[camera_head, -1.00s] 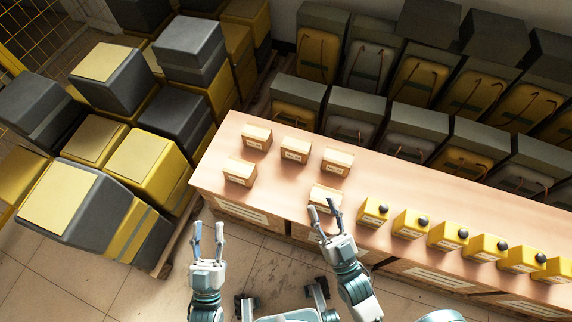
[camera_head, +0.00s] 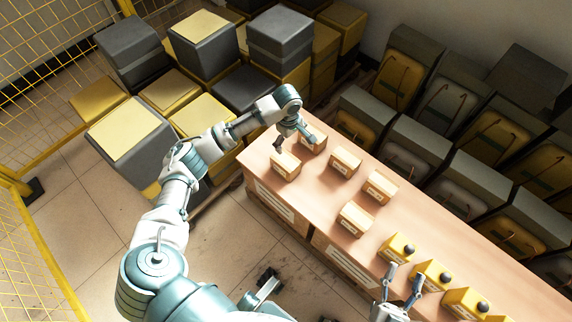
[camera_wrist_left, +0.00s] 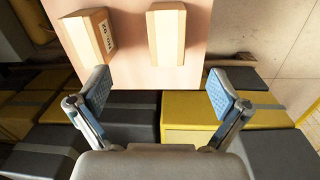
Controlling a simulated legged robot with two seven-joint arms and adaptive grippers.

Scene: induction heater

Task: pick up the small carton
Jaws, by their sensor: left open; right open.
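My left gripper (camera_head: 297,145) is open and empty over the table's left end, close to the two leftmost cartons. In the left wrist view, two cartons (camera_wrist_left: 90,36), (camera_wrist_left: 167,34) lie beyond the open fingertips (camera_wrist_left: 159,91), with nothing between the fingers. My right gripper (camera_head: 403,278) is open and empty by the table's near edge.
The table (camera_head: 410,215) carries a row of yellow boxes with dark knobs (camera_head: 397,248) toward the right. Stacked grey and yellow crates (camera_head: 205,50) stand behind left; large cases (camera_head: 410,150) line the back. A yellow mesh fence (camera_head: 50,45) is at left.

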